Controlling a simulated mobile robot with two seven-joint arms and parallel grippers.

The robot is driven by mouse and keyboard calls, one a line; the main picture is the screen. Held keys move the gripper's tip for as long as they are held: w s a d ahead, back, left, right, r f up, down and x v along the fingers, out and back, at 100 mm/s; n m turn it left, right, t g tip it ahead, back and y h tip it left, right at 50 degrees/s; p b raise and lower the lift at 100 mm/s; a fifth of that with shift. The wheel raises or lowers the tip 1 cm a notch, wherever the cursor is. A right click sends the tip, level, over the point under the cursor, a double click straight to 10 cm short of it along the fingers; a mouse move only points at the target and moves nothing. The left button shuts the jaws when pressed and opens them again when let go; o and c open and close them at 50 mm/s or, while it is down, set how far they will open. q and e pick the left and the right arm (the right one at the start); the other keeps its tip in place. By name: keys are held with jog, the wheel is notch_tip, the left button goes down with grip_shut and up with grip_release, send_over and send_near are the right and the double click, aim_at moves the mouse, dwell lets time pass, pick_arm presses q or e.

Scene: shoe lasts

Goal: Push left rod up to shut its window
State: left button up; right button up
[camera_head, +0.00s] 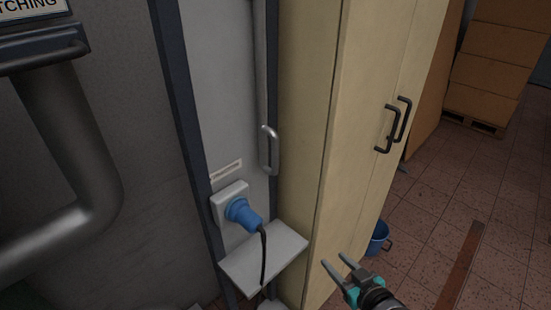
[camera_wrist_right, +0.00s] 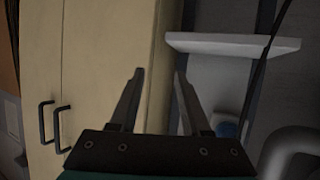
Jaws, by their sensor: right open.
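A grey vertical rod (camera_head: 261,70) runs down the narrow grey wall panel in the head view and ends in a looped handle (camera_head: 269,150). The window that it works is not in view. My right gripper (camera_head: 336,262) is at the lower right of the head view, in front of the cream cabinet, below and to the right of the rod handle and apart from it. Its two fingers are spread and empty, and they also show in the right wrist view (camera_wrist_right: 158,75). My left gripper is not in view.
A blue plug (camera_head: 241,212) sits in a wall socket, with a black cable hanging over a small white shelf (camera_head: 264,258). A cream cabinet (camera_head: 345,130) with dark handles stands right of the panel. A blue bucket (camera_head: 378,238) is on the tiled floor. A thick grey pipe (camera_head: 85,190) is at left.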

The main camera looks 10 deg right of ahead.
notch_tip(320, 180, up, 13)
jog(key=w+a+n+t+y+p, duration=0.1)
jog(key=w+a+t+y+p, duration=0.1)
jog(key=a, duration=0.1)
jog(key=n+t+y+p, duration=0.1)
jog(key=t+y+p, duration=0.1)
jog(key=y, duration=0.1)
send_near(277, 149)
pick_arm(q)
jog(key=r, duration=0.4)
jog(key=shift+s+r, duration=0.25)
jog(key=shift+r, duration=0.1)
pick_arm(e)
jog(key=x, duration=1)
jog(key=shift+w+a, duration=0.15)
jog(key=shift+w, duration=0.2)
grip_shut()
